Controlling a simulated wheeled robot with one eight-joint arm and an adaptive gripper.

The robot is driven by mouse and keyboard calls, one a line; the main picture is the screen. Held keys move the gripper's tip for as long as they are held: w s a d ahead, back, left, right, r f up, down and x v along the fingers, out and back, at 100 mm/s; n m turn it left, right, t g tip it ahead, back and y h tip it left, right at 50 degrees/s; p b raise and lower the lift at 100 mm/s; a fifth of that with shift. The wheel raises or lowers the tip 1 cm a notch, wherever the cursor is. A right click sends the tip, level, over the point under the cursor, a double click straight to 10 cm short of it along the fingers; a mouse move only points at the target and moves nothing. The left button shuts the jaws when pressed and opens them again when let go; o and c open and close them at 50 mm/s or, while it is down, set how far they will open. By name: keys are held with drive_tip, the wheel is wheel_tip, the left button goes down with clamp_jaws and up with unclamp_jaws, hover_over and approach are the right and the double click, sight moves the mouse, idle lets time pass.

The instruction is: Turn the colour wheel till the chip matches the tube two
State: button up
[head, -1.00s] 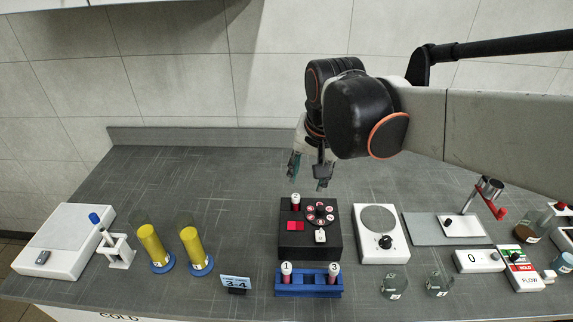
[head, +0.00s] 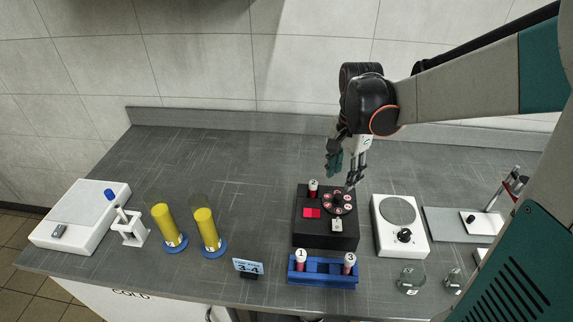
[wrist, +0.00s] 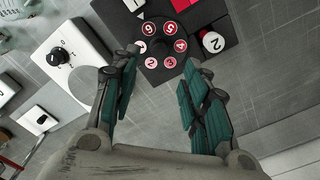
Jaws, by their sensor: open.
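The colour wheel (head: 345,209) is a black disc with numbered red-and-white spots on top of a black box (head: 325,238); it also shows in the wrist view (wrist: 161,46). Tube two (head: 313,188), with a white cap marked 2, stands upright in the box; the cap shows in the wrist view (wrist: 213,42). A red patch (head: 312,212) lies below tube two; I cannot tell its shades apart for certain. My gripper (head: 344,180) is open and empty above the wheel, pointing down. In the wrist view its fingers (wrist: 160,60) are apart, on either side of the wheel's near part.
A blue rack (head: 322,281) in front holds tubes 1 and 3. A white knobbed plate device (head: 385,235) stands close right of the box. Yellow cylinders (head: 165,225) and a 3-4 sign (head: 248,267) are left. The counter behind the box is clear.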

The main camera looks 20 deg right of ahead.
sight(339, 196)
wheel_tip(339, 196, down, 8)
drive_tip(key=shift+r+b, duration=0.1)
drive_tip(key=shift+b, duration=1.15)
clamp_jaws()
